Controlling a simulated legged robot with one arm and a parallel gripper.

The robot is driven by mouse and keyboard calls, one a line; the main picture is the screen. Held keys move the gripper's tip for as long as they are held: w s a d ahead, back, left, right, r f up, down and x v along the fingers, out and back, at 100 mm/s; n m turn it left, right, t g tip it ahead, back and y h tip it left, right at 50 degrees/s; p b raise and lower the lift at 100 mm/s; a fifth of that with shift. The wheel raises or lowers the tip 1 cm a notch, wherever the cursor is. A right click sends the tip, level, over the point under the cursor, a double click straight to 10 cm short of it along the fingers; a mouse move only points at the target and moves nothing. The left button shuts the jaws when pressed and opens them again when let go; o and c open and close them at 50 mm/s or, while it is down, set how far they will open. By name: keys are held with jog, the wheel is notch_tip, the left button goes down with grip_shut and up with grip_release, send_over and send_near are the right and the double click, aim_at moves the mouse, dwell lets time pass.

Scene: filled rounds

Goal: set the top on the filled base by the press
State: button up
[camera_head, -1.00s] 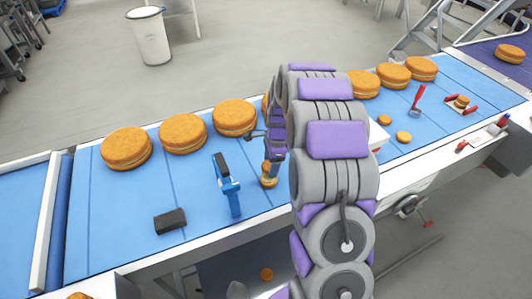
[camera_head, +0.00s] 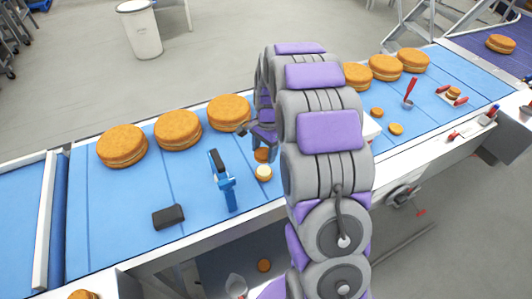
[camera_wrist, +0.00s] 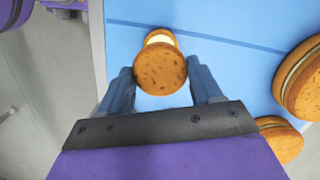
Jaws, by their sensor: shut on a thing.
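My gripper (camera_wrist: 160,92) is shut on a small brown round top (camera_wrist: 160,73), held between its two blue fingers. In the head view the top (camera_head: 262,155) shows just behind the filled base (camera_head: 264,172), which has pale cream on it and sits on the blue belt. In the wrist view the base (camera_wrist: 160,36) shows beyond the top, partly covered by it. The top is beside the base in the picture; I cannot tell its exact height. A blue upright tool with a black handle (camera_head: 226,185), seemingly the press, stands left of the base.
Large filled rounds (camera_head: 122,146) line the belt's far side. A black block (camera_head: 168,217) lies at the front left. Small rounds (camera_head: 396,129) and a red-handled tool (camera_head: 410,92) are to the right.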

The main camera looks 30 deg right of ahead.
jog(key=b, duration=0.3)
send_over(264, 171)
jog(key=shift+w+d+f, duration=0.1)
jog(key=shift+d+f, duration=0.05)
jog(key=shift+f, duration=2)
jog(key=shift+f+p, duration=0.3)
jog(key=shift+f, duration=0.5)
jog(key=shift+f+p, duration=0.3)
jog(key=shift+f, duration=0.4)
jog(key=o, duration=0.8)
jog(key=shift+o, duration=0.6)
jog(key=shift+r+p, duration=1.7)
jog(key=shift+r, duration=1.8)
